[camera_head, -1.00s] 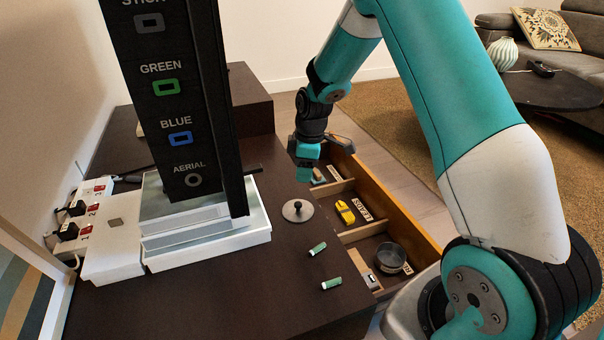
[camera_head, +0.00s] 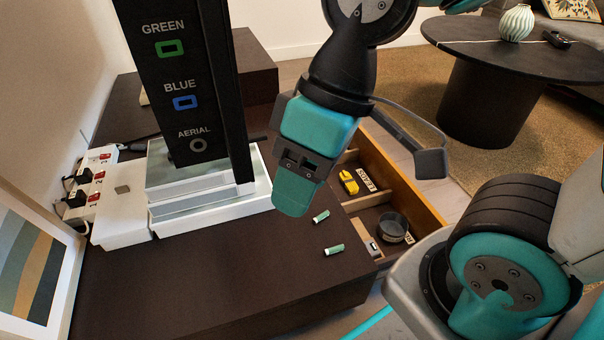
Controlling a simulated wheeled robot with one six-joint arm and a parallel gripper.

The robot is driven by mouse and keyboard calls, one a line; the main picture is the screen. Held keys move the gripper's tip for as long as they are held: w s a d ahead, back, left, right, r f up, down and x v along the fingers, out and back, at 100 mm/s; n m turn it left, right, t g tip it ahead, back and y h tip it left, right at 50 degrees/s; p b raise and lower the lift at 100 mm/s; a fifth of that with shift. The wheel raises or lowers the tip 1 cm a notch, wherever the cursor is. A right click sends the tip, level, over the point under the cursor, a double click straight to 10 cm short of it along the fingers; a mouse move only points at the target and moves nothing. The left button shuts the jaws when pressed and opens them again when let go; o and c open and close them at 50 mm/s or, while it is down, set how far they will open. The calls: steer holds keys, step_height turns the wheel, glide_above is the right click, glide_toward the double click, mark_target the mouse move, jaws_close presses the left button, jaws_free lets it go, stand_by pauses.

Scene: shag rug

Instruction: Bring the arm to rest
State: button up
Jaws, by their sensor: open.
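My gripper (camera_head: 293,195) is teal and black and hangs in the air close to the camera, above the dark cabinet top (camera_head: 190,290). It points down, appears empty and is open, though its fingers overlap in this view. My arm is folded back, with its upper part running out of the top of the picture and its base at the right. The gripper covers part of the cabinet top and the far part of the open drawer (camera_head: 430,217).
The drawer holds a yellow item (camera_head: 348,182) and a round dark tin (camera_head: 393,227). Two green-white batteries (camera_head: 321,216) (camera_head: 334,250) lie on the cabinet. A tall black labelled panel (camera_head: 186,75), white boxes and a power strip (camera_head: 97,190) stand left. A round black table (camera_head: 490,90) is behind.

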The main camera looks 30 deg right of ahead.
step_height(320, 180, up, 50)
steer(key=p, duration=4.9)
steer(key=shift+p, duration=0.4)
